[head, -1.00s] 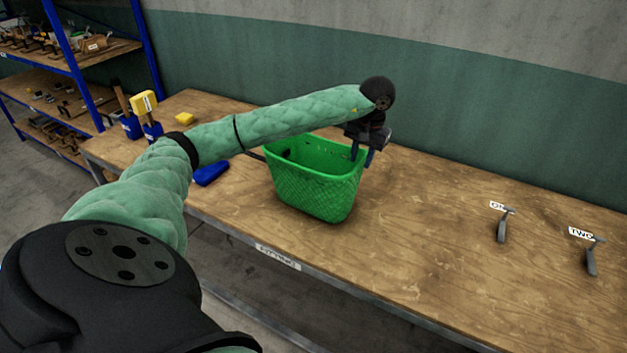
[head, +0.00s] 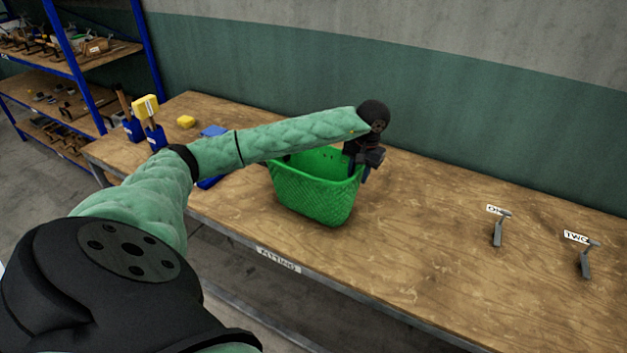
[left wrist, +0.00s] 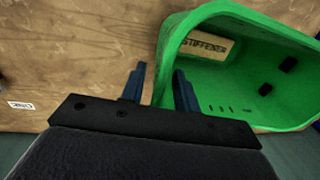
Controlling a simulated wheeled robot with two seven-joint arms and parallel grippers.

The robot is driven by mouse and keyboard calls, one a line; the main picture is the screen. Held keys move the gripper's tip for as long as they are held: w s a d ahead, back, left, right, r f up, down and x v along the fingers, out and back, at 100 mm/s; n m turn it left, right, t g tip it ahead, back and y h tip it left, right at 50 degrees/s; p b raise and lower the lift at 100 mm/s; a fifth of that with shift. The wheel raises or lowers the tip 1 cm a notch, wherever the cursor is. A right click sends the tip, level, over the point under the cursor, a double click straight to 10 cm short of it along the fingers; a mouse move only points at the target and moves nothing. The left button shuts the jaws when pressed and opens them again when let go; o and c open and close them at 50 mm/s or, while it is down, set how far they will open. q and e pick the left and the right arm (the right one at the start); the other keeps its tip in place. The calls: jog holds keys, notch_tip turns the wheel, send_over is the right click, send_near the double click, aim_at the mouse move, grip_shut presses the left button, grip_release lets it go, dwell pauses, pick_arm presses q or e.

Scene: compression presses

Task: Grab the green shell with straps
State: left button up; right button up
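The green shell (head: 316,196) is a basket-like tub with an open top, upright on the wooden bench. It also shows in the left wrist view (left wrist: 225,12), with dark strap pieces on its inner wall and a piece labelled STIFFENER inside. My left gripper (head: 364,172) is at the shell's far right rim, pointing down. In the left wrist view its two blue fingers (left wrist: 160,88) stand apart, one on each side of the shell's wall edge. I cannot tell whether they touch it. My left forearm covers part of the shell's back. My right gripper is not in view.
The wooden bench (head: 420,250) has free room right of the shell. A yellow block (head: 186,121) and blue holders (head: 154,135) are at the left. A blue-framed shelf (head: 80,75) stands behind.

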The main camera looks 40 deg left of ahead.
pick_arm(q)
jog(key=shift+s+a+f+b, duration=0.15)
jog(key=shift+f+b, duration=0.25)
jog(key=shift+b, duration=0.35)
dwell(0.5)
jog(key=shift+c, duration=0.4)
